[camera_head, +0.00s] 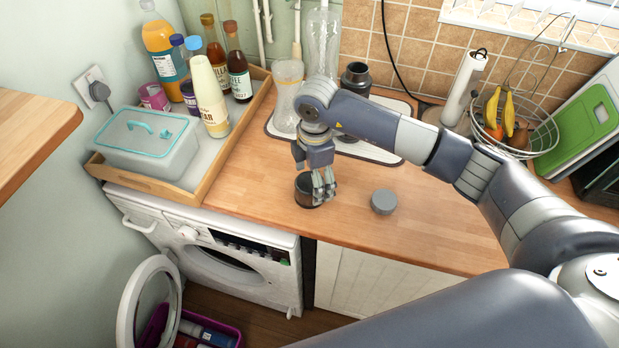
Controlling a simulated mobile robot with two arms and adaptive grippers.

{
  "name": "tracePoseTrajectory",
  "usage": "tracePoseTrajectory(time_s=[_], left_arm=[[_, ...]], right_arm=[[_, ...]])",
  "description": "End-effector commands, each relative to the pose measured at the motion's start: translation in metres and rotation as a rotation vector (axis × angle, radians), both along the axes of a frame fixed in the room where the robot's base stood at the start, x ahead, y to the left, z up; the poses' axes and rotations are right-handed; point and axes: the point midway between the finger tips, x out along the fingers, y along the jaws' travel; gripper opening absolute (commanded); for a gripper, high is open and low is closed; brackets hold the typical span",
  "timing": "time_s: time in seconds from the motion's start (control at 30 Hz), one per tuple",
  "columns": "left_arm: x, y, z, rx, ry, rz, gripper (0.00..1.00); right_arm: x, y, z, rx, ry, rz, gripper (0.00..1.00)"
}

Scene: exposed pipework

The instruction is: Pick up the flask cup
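A small dark cup (303,192), which looks like the flask cup, stands upright on the wooden worktop near its front edge. My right gripper (323,190) points down at the cup's right side. Its fingers overlap the cup's rim and hide part of it. I cannot tell whether they touch or grip the cup. A dark open-topped flask (355,76) stands on a mat at the back, partly hidden by my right arm. A round grey lid (384,201) lies on the worktop to the right of the cup. My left gripper is not in view.
A wooden tray (247,121) with bottles and a teal-lidded box (147,142) stands at left. A glass jug (287,88) is behind my gripper. A wire fruit basket (540,140) stands at back right. The worktop (430,225) right of the lid is clear.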

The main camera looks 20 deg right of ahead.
Motion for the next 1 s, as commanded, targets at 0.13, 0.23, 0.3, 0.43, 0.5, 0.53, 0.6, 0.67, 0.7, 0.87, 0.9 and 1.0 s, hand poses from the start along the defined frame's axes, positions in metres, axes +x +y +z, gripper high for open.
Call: tracePoseTrajectory(time_s=[0.13, 0.23, 0.3, 0.43, 0.5, 0.53, 0.6, 0.67, 0.7, 0.87, 0.9, 1.0], left_arm=[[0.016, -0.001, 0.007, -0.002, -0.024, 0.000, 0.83], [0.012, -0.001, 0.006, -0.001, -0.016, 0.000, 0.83], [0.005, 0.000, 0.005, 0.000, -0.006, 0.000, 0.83], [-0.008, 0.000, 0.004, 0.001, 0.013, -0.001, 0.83], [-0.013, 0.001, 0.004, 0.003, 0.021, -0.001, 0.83], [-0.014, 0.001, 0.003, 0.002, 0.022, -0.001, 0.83], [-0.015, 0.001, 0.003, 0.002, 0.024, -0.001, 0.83], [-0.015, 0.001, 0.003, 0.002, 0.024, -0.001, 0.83], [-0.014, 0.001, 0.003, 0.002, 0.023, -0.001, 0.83], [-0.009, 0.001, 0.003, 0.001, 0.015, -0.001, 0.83], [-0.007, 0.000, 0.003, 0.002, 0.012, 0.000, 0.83], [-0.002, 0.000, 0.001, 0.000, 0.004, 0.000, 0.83]], right_arm=[[0.000, 0.000, -0.013, -0.002, 0.001, -0.001, 0.79], [0.000, 0.000, -0.016, -0.001, -0.001, -0.001, 0.79], [0.001, 0.000, -0.016, -0.001, -0.001, -0.001, 0.79], [0.001, 0.000, -0.016, -0.001, -0.001, 0.000, 0.66], [0.001, 0.000, -0.016, -0.001, -0.001, 0.000, 0.50], [0.000, 0.000, -0.016, -0.001, -0.001, 0.000, 0.43], [0.000, 0.000, -0.015, -0.001, -0.001, 0.000, 0.37], [0.000, 0.000, -0.015, -0.001, -0.001, 0.000, 0.37], [0.001, 0.000, -0.015, -0.001, -0.001, 0.000, 0.37], [0.001, 0.000, -0.015, -0.001, -0.001, 0.000, 0.37], [0.001, 0.000, -0.015, 0.000, -0.001, 0.000, 0.37], [0.001, 0.000, -0.012, 0.000, -0.003, 0.000, 0.37]])
